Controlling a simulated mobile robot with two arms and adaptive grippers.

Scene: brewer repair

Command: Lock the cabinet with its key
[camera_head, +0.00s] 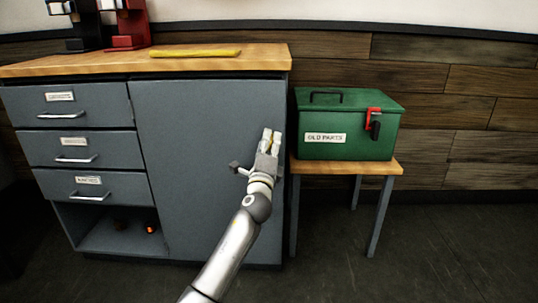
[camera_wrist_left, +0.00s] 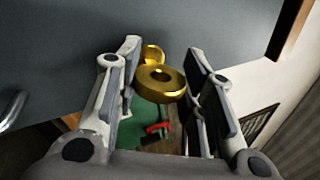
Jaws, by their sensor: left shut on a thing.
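The grey cabinet (camera_head: 190,150) stands at the left with its large door closed. My left gripper (camera_head: 271,136) is at the right side of that door, near its edge. In the left wrist view, the gold key (camera_wrist_left: 160,85) shows its round, holed bow between my left fingers, and they are shut on it. A second gold round part (camera_wrist_left: 153,54) sits behind the bow against the grey cabinet surface (camera_wrist_left: 210,30), like a lock. The key's shaft is hidden, so I cannot tell how far it sits in. My right gripper is out of view.
A green box (camera_head: 345,140) labelled "OLD PARTS", with a red latch (camera_head: 373,116), stands on a small wooden table (camera_head: 380,168) to the right. Drawers (camera_head: 75,148) are at the cabinet's left. A yellow bar (camera_head: 195,53) and brewers are on top. The floor at right is clear.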

